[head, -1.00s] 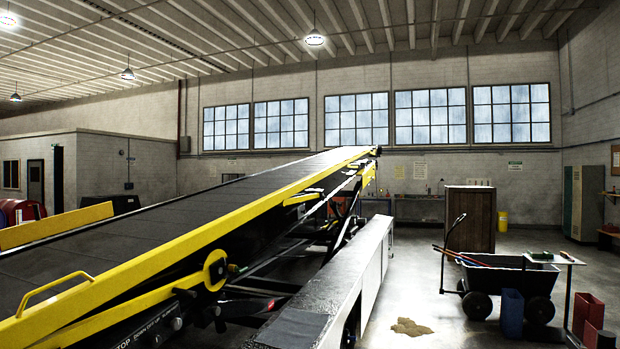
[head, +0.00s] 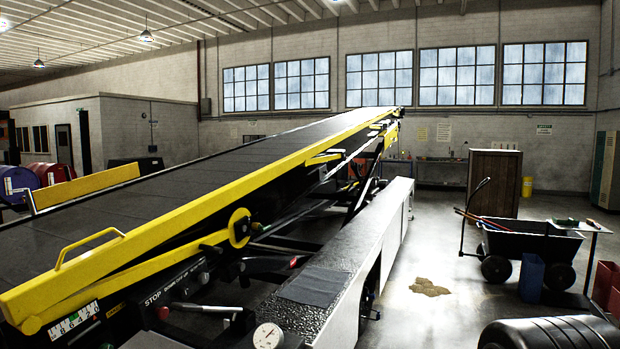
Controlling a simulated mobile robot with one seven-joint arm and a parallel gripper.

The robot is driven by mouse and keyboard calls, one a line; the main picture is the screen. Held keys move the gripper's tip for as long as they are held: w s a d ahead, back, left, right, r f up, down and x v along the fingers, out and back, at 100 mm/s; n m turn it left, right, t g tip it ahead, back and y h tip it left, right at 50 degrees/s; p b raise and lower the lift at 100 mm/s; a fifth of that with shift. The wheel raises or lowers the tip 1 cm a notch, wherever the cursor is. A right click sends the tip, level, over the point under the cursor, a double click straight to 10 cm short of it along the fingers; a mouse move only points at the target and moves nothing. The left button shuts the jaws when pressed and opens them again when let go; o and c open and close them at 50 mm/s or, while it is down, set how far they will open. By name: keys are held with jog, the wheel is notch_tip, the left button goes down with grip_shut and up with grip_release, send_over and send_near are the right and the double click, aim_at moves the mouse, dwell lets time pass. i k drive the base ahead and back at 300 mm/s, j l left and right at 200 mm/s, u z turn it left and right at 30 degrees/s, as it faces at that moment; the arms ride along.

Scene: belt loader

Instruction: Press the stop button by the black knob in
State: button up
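The belt loader's control panel (head: 190,290) shows at the lower left, under the yellow side rail. White "STOP" lettering (head: 153,298) is on it. Just below the lettering is a small red knob (head: 162,313), which looks like the stop button. A dark knob with a pale edge (head: 203,278) sits to its right on the panel. A grey lever handle (head: 205,308) sticks out beside the red knob. Whether the button is pressed in cannot be told. My gripper is not in view.
A white gauge (head: 267,336) stands right of the panel. The loader's long black-topped side body (head: 350,250) runs away to the right of it. A black drum (head: 548,333) lies at the lower right, near a cart (head: 535,245). Open floor with a brown stain lies between.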

aim_at(161, 313)
jog(key=i+j, duration=0.4)
jog(key=j, duration=0.15)
jog(key=i+j, duration=0.4)
jog(key=j, duration=0.2)
